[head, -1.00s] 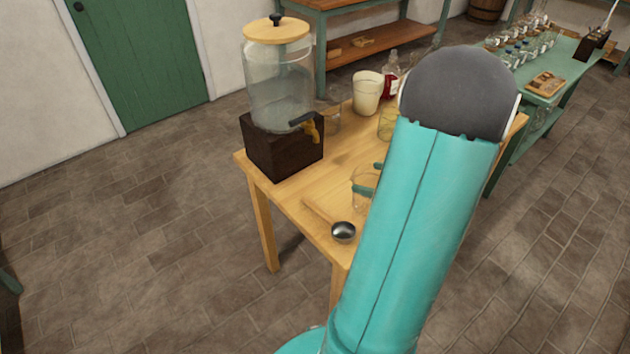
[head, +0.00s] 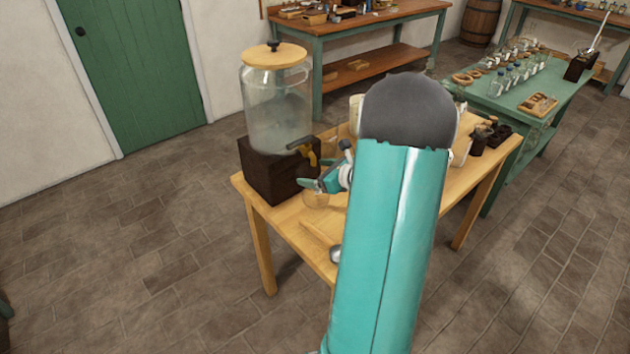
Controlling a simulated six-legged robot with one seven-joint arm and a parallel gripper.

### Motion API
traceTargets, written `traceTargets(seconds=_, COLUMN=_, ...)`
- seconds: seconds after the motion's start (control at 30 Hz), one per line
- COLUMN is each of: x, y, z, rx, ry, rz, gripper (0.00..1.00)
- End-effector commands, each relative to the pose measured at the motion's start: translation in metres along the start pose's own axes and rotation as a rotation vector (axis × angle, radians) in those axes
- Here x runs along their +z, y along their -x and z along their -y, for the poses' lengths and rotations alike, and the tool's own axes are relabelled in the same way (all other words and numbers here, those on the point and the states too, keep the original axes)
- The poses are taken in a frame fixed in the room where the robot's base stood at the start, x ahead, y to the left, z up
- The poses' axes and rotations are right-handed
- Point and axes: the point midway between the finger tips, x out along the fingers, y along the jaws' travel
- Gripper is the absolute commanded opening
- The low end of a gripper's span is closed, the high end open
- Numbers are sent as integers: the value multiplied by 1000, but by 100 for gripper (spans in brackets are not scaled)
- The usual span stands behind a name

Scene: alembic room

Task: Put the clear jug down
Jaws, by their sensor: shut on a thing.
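My gripper (head: 318,184) is seen small beside the dispenser, partly hidden by my own arm. It is shut on the clear jug (head: 316,201), a see-through vessel that shows only faintly below the teal fingers. The jug is at the left part of the wooden table (head: 290,225), close to the dispenser's dark base. I cannot tell whether its bottom touches the tabletop.
A glass dispenser (head: 275,112) with a wooden lid and a brass tap (head: 303,152) stands on a dark block (head: 275,172). A metal ladle (head: 336,254) lies near the front edge. Small dark pots (head: 480,140) stand at the right. A green table (head: 500,100) is behind.

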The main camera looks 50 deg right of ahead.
Motion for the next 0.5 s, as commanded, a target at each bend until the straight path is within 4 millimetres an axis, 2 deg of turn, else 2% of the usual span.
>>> traceTargets(seconds=0.07, x=5, y=-9, z=-1, rx=2, ry=1, rz=2, gripper=29)
traceTargets(seconds=0.2, x=-19, y=-18, z=-2, rx=1, ry=-5, rz=0, gripper=29)
traceTargets(seconds=0.3, x=-28, y=-21, z=-2, rx=0, ry=-2, rz=1, gripper=29)
traceTargets(seconds=0.5, x=-28, y=-21, z=-2, rx=0, ry=1, rz=2, gripper=29)
